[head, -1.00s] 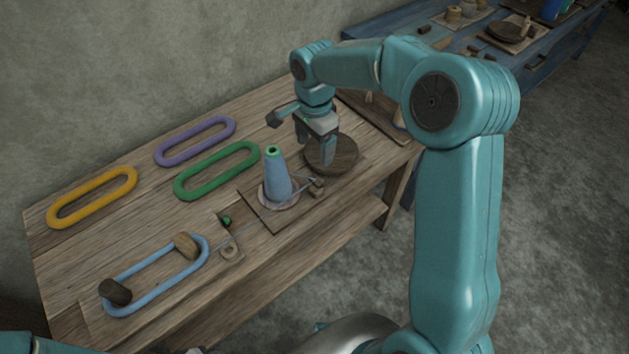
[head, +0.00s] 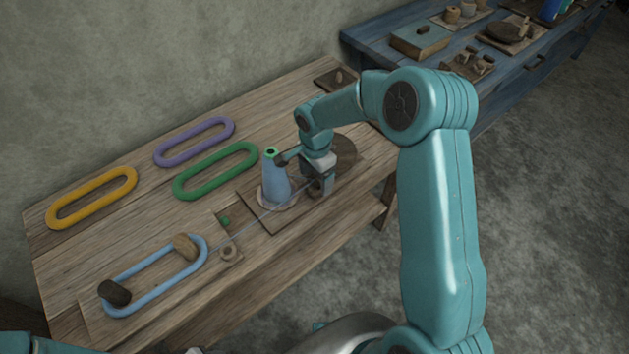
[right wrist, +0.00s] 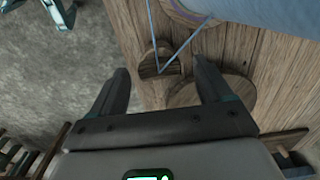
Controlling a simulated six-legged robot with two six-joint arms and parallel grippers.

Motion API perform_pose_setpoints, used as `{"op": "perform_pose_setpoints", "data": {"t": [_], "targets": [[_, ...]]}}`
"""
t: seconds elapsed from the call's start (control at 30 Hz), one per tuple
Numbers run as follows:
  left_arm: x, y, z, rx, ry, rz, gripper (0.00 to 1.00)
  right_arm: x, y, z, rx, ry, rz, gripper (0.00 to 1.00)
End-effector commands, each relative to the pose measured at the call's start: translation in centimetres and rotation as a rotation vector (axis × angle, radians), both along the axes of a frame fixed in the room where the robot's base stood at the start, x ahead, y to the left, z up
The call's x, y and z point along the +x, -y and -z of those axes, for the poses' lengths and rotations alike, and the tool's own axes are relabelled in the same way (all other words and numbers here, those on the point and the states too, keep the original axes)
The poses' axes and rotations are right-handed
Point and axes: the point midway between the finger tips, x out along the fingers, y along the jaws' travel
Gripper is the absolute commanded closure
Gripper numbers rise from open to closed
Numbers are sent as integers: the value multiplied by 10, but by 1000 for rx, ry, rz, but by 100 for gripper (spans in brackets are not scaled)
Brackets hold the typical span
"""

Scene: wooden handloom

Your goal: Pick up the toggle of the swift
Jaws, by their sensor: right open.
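A small wooden toggle (right wrist: 152,68) shows in the right wrist view, with blue yarn (right wrist: 182,48) meeting it in a V. My right gripper (right wrist: 163,78) is open, with the toggle in the gap between its fingertips, nothing gripped. In the head view my right gripper (head: 322,190) is low beside the blue cone (head: 275,182) and hides most of the toggle. The yarn runs from there to the blue skein (head: 150,292), which lies around two wooden pegs at the left. Whether the fingers touch the toggle I cannot tell. My left gripper is not in view.
The blue cone stands close to the left of the right gripper. A round wooden disc (head: 352,152) lies behind it. Yellow (head: 92,197), purple (head: 194,142) and green (head: 216,171) loops lie farther left. A small green knob (head: 225,221) sits near the yarn.

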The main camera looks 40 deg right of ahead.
Motion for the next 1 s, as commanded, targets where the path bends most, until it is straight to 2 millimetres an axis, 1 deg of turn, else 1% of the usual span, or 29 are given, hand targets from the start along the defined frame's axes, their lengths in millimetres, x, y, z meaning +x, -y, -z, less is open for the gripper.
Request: {"op": "perform_pose_setpoints", "data": {"t": [0.03,0.07,0.1,0.17,0.2,0.5,0.67,0.77,0.87,1.0], "targets": [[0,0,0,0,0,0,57,0,0,0,0,0,0,25],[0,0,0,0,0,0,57,0,0,0,0,0,0,34],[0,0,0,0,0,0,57,0,0,0,0,0,0,47],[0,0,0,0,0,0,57,0,0,0,0,0,0,67],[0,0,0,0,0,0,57,0,0,0,0,0,0,80],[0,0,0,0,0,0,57,0,0,-1,0,0,0,81],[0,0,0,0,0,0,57,1,0,-11,-1,3,-1,81],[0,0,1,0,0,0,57,1,0,-26,-2,5,-2,81],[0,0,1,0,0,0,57,2,0,-50,-2,6,0,81],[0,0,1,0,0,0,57,1,0,-94,-1,9,0,81]]}}
